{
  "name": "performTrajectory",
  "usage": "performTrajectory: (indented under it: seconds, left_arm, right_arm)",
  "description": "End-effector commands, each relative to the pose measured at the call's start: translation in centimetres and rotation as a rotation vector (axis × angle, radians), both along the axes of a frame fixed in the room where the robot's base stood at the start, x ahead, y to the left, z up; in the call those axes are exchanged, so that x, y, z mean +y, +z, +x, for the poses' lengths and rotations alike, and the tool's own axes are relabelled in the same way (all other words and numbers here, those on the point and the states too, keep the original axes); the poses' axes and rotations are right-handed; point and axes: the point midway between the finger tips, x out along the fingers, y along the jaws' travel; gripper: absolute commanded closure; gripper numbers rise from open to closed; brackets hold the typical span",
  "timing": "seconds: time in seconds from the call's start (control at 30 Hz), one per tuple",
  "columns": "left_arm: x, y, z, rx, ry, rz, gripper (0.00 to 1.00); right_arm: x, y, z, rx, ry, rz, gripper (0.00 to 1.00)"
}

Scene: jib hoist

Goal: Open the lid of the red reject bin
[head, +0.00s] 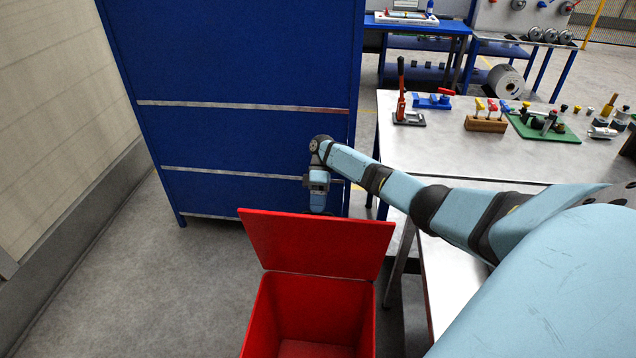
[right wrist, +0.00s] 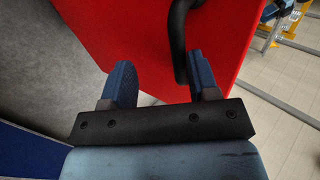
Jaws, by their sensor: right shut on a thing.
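The red reject bin (head: 258,318) stands on the floor at the bottom middle of the head view. Its red lid (head: 315,243) is raised and leans back from the far rim, so the inside shows. My right gripper (head: 318,205) is behind the lid, at its upper edge; its fingertips are hidden there. In the right wrist view, the gripper's blue fingers (right wrist: 160,82) are at the red lid (right wrist: 130,35), with the lid's black handle (right wrist: 178,35) by the right finger. It is shut on the handle, though the contact is partly hidden. My left gripper is out of view.
A blue cabinet (head: 235,65) stands close behind the lid. A steel worktable (head: 430,150) with tools and clamps is on the right, beneath my right arm. A pale wall (head: 60,100) is on the left. Grey floor (head: 130,280) is free left of the bin.

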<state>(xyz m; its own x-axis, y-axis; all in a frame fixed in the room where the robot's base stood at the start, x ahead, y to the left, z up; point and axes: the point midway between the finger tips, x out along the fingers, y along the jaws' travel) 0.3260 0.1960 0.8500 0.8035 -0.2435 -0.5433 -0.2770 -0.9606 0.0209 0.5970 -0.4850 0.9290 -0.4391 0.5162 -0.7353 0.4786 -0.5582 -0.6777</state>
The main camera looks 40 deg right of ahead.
Motion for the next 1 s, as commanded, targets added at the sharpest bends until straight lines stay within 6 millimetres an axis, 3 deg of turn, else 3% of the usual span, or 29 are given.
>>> performTrajectory:
  seconds: [0.03,0.17,0.5,0.7,1.0]
  left_arm:
    - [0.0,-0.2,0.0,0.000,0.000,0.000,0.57]
    - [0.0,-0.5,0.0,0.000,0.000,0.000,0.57]
    - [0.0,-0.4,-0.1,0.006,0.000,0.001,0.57]
    - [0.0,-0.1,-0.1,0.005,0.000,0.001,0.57]
    - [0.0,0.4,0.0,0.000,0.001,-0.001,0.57]
  right_arm:
    - [-0.1,-0.6,-0.3,0.007,-0.002,-0.006,0.60]
    - [-0.6,0.0,0.2,0.005,-0.003,-0.007,0.60]
    - [-4.3,6.5,3.5,-0.002,-0.003,-0.009,0.60]
    - [-5.9,9.2,5.0,-0.002,-0.002,-0.006,0.60]
    - [-6.8,10.6,5.7,-0.004,0.001,-0.004,0.60]
